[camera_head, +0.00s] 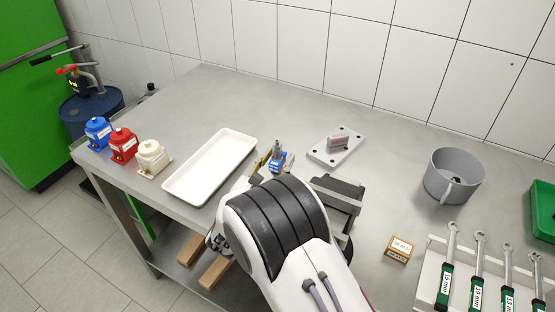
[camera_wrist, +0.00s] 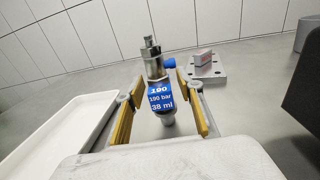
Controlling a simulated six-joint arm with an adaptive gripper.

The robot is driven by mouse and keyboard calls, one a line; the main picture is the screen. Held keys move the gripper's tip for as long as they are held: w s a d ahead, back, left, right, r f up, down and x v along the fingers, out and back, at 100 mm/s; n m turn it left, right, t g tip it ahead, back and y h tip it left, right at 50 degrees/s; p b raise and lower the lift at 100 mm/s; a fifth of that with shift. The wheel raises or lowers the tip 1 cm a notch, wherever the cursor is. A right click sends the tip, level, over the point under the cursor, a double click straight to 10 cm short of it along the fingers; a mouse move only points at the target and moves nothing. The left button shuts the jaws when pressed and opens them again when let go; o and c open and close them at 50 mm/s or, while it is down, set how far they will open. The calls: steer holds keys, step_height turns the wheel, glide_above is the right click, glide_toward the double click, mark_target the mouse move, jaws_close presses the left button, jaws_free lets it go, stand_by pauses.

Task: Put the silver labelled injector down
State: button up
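The silver labelled injector (camera_wrist: 155,62) stands upright between the fingers of my gripper (camera_wrist: 160,100) in the wrist view. It has a silver top, a blue side knob and a blue label reading 190, 190 bar, 38 ml. The yellow finger pads stand on either side of it, with narrow gaps showing, so the gripper looks open around it. Its lower end appears at or close to the bench; exact contact is unclear. In the head view the injector (camera_head: 278,157) is just beyond my wrist, right of the white tray (camera_head: 190,203). My arm hides most of the gripper.
A grey plate (camera_head: 350,155) with a small labelled block lies behind to the right. A dark vise-like block (camera_head: 340,190) is close right of my wrist. Blue, red and cream bottles stand left. A grey pot (camera_head: 455,178), a small box (camera_head: 399,249) and wrenches are right.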

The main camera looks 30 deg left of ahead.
mark_target(276, 166)
steer(key=shift+s+f, duration=0.15)
steer(key=shift+s, duration=3.75)
steer(key=shift+o, duration=0.5)
steer(key=shift+w+r, duration=0.2)
steer(key=shift+r, duration=0.25)
steer(key=shift+w+d+r+g, duration=0.1)
steer(key=shift+d+r+g, duration=0.2)
steer(key=shift+g, duration=0.45)
steer(key=shift+w+d+r+g, duration=0.15)
steer(key=shift+r+g, duration=0.2)
steer(key=shift+g, duration=0.45)
steer(key=shift+s+d+r+g, duration=0.1)
steer(key=shift+d+r+g, duration=0.2)
steer(key=shift+g, duration=0.45)
steer(key=shift+w, duration=0.1)
